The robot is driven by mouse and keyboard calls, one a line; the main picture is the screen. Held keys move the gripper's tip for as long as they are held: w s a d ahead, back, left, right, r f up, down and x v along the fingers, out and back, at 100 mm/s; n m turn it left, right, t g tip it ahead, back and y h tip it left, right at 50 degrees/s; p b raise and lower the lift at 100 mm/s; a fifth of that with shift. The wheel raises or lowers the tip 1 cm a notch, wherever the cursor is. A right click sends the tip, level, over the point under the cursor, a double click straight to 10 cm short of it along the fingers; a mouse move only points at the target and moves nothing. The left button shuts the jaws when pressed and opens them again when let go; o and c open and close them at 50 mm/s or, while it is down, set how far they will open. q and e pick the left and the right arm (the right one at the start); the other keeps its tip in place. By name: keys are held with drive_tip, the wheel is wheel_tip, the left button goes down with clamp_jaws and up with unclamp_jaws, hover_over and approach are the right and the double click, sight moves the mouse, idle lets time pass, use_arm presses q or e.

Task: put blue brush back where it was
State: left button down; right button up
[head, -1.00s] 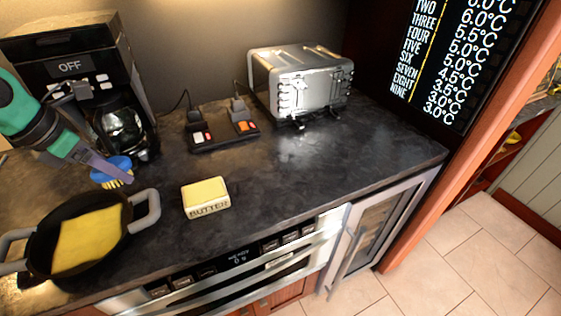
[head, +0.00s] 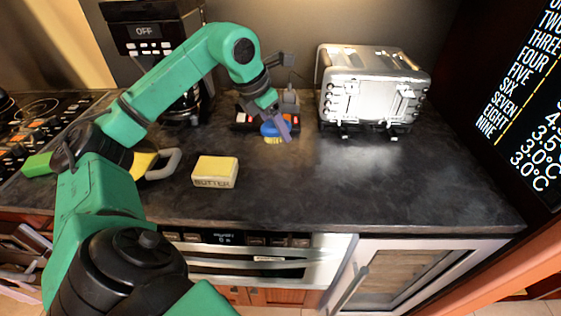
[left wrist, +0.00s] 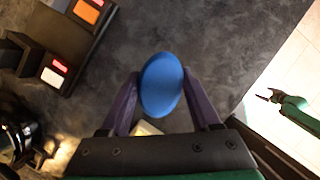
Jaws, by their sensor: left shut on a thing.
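The blue brush (head: 270,130), with a blue top and yellow bristles, is held over the dark counter in the head view, in front of the switch strip. My left gripper (head: 283,127) is shut on it. In the left wrist view the brush's blue oval top (left wrist: 161,84) sits between the two purple fingers of the left gripper (left wrist: 163,95). I cannot tell whether the bristles touch the counter. In the left wrist view a green arm with an open black gripper (left wrist: 272,97), which looks like my right one, shows over the floor at the right.
A butter block (head: 215,171) lies on the counter (head: 340,190) near its front. A silver toaster (head: 370,88) stands right of the brush. A coffee maker (head: 148,38) and a switch strip (left wrist: 75,45) stand behind. Counter space right of the butter is clear.

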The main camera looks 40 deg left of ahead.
sight(265, 132)
use_arm(q)
wheel_tip(265, 132, down, 9)
drive_tip(key=shift+d+r+b, duration=0.1)
drive_tip(key=shift+d+b, duration=0.05)
drive_tip(key=shift+b, duration=0.55)
drive_tip(key=shift+w, duration=0.1)
use_arm(e)
drive_tip(key=shift+w+d+f, duration=0.1)
drive_tip(key=shift+d+f, duration=0.25)
drive_tip(key=shift+f, duration=0.3)
drive_tip(key=shift+d+f, duration=0.3)
drive_tip(key=shift+f, duration=0.3)
use_arm(q)
drive_tip(key=shift+d+f, duration=0.1)
drive_tip(key=shift+f, duration=0.1)
drive_tip(key=shift+c, duration=0.6)
unclamp_jaws()
use_arm(e)
drive_tip(key=shift+f, duration=0.15)
use_arm(q)
drive_tip(key=shift+r, duration=0.1)
drive_tip(key=shift+r, duration=0.3)
drive_tip(key=b+v, duration=0.1)
drive_tip(key=v, duration=1)
drive_tip(key=shift+s+r+b, duration=0.25)
drive_tip(key=shift+r+b, duration=0.1)
use_arm(e)
drive_tip(key=shift+f, duration=0.7)
